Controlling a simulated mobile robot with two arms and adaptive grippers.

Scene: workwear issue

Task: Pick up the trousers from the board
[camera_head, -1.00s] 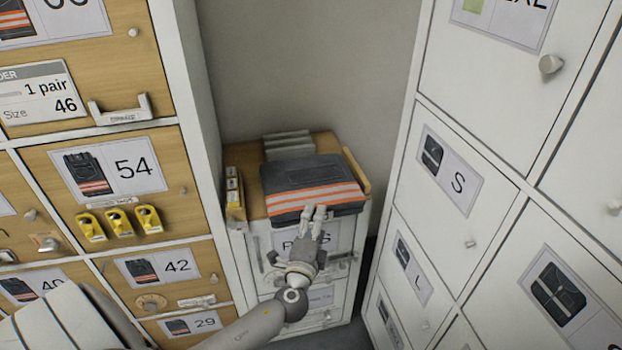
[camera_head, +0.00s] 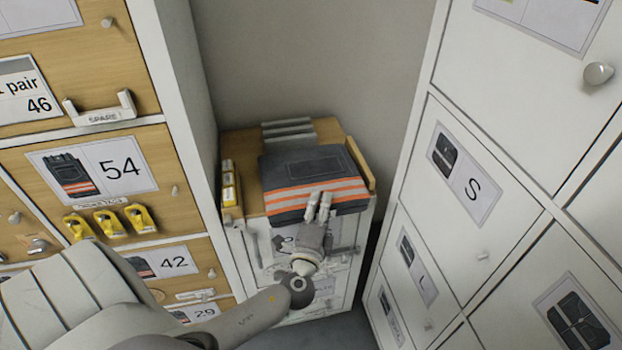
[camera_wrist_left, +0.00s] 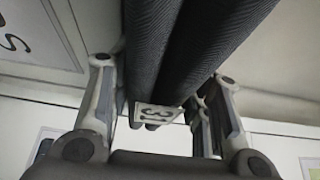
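The folded trousers (camera_head: 315,168), dark grey with orange and pale stripes, lie flat on the wooden board (camera_head: 246,172) on top of a low white cabinet. My left gripper (camera_head: 318,206) is at their front edge, with both fingertips close to the striped part. In the left wrist view, the dark folded edge of the trousers (camera_wrist_left: 155,55) lies between the two spread fingers of the left gripper (camera_wrist_left: 160,95). A small tag reading 31 (camera_wrist_left: 157,113) hangs there. I cannot tell whether the fingers touch the cloth. My right gripper is not in view.
Grey stacked pieces (camera_head: 288,132) lie behind the trousers, and a yellow item (camera_head: 229,185) stands left of them. Wooden-front lockers (camera_head: 80,170) rise close on the left, white lockers (camera_head: 500,150) on the right. The grey wall closes the back.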

